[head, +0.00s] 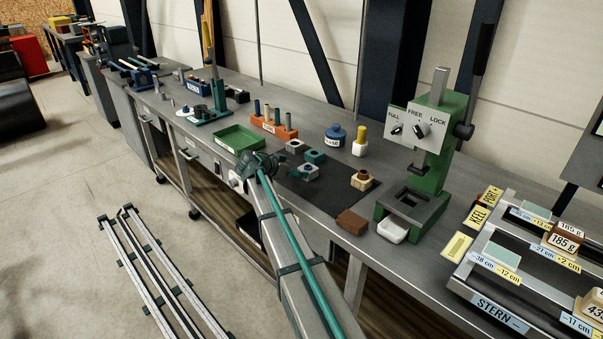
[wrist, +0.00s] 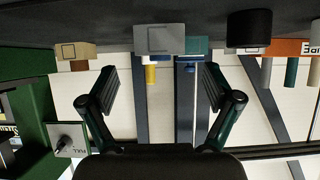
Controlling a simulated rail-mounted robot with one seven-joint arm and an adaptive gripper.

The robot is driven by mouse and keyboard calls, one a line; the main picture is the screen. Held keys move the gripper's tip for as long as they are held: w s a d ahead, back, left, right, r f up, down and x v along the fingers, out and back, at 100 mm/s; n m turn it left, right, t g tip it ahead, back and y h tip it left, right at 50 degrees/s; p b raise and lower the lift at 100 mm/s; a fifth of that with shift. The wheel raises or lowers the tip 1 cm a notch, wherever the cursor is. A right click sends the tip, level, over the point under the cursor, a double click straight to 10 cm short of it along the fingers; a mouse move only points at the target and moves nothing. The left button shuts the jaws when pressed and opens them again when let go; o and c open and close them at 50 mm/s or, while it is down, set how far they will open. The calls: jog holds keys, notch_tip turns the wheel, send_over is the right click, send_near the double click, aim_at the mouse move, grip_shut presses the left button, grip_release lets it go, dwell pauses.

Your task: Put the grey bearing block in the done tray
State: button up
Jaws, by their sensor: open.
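A light grey block (head: 308,171) sits on the dark mat, in front of a teal block (head: 315,156). In the head view my gripper (head: 288,168) is low over the bench, just left of the nearer grey block. A green tray (head: 240,138) with a small unreadable label lies left of the blocks.
A tan block (head: 361,180) and brown block (head: 351,222) are to the right, before the green press (head: 432,150). An orange rack (head: 274,124) with pegs, a blue bottle (head: 335,135) and a yellow-capped bottle (head: 360,140) stand behind.

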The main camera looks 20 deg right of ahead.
jog(key=shift+o, duration=0.5)
jog(key=b+v, duration=0.1)
jog(key=v, duration=0.6)
jog(key=shift+a, duration=0.15)
